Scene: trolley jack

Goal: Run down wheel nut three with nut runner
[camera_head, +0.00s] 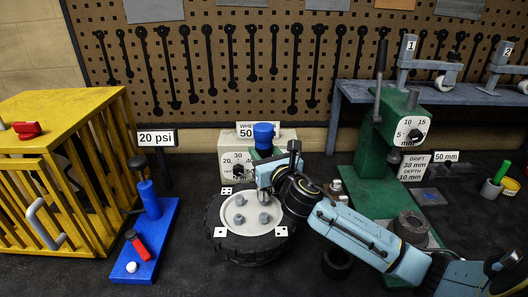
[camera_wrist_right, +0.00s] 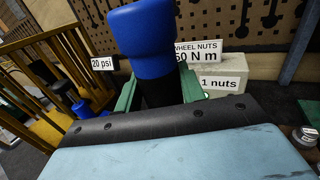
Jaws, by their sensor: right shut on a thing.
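The wheel (camera_head: 214,212) lies flat on the bench, a black tyre around a grey hub (camera_head: 250,226). Several grey nuts (camera_head: 240,200) stand on the hub. My right gripper (camera_head: 265,178) is over the hub's upper right part, shut on the nut runner (camera_head: 264,133). The runner is upright, with a blue cap and dark body; in the right wrist view its blue top (camera_wrist_right: 145,35) rises between green pieces. Its lower end is hidden by the gripper, so I cannot tell whether it sits on a nut. My left gripper is not in view.
A yellow cage (camera_head: 60,150) and blue pump (camera_head: 150,225) are at left. A green press (camera_head: 385,140) stands right, behind my arm. A dark ring (camera_head: 337,262) lies right of the wheel.

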